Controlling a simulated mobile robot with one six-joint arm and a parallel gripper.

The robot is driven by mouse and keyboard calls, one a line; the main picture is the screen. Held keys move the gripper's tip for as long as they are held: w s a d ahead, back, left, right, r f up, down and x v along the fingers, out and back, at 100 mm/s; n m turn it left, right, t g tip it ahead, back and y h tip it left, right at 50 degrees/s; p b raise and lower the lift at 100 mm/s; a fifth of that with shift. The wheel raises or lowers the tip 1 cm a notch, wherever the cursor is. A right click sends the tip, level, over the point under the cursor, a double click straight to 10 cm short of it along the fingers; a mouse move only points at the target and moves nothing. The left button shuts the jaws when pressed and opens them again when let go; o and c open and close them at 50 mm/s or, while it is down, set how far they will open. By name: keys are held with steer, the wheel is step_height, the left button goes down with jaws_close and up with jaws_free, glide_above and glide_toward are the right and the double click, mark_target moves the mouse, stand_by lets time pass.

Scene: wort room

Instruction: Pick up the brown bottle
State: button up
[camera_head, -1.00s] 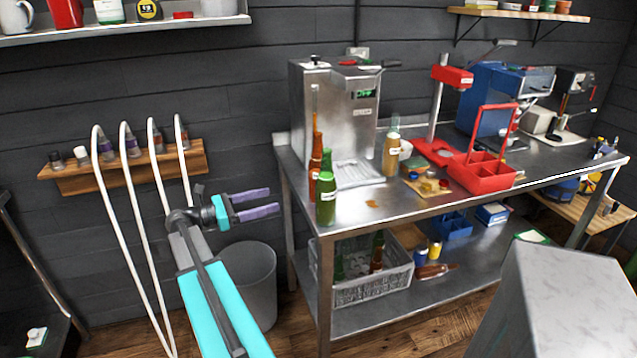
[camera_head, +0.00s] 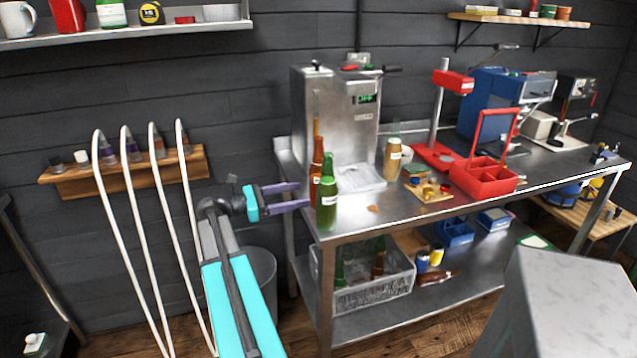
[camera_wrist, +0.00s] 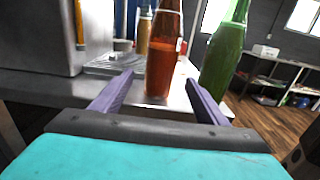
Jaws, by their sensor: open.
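The brown bottle (camera_head: 316,165) stands upright near the left end of the steel table (camera_head: 400,205), partly hidden behind a green bottle (camera_head: 327,195). In the wrist view the brown bottle (camera_wrist: 163,55) stands ahead, at the open end of my jaws. The green bottle (camera_wrist: 222,55) stands just right of it, by the right finger. My gripper (camera_head: 302,195) is open and empty, with its purple fingers pointing at the bottles from the left. It also shows in the wrist view (camera_wrist: 160,92), fingers either side of the brown bottle's base in the picture; I cannot tell if they touch anything.
A steel machine (camera_head: 335,120) stands behind the bottles. A tan bottle (camera_head: 392,160) and a red caddy (camera_head: 484,180) stand further right. A grey crate (camera_head: 375,290) with bottles is on the lower shelf. White hoses (camera_head: 133,230) hang left of my arm.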

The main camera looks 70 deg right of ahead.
steer(key=x, duration=0.6)
steer(key=shift+s+d, duration=0.15)
steer(key=shift+s, duration=0.05)
steer(key=shift+p, duration=0.3)
steer(key=shift+p+x, duration=0.45)
steer(key=shift+x, duration=2.15)
steer(key=shift+r, duration=0.15)
steer(key=c, duration=1.7)
steer(key=shift+o, duration=0.2)
steer(key=shift+r, duration=0.15)
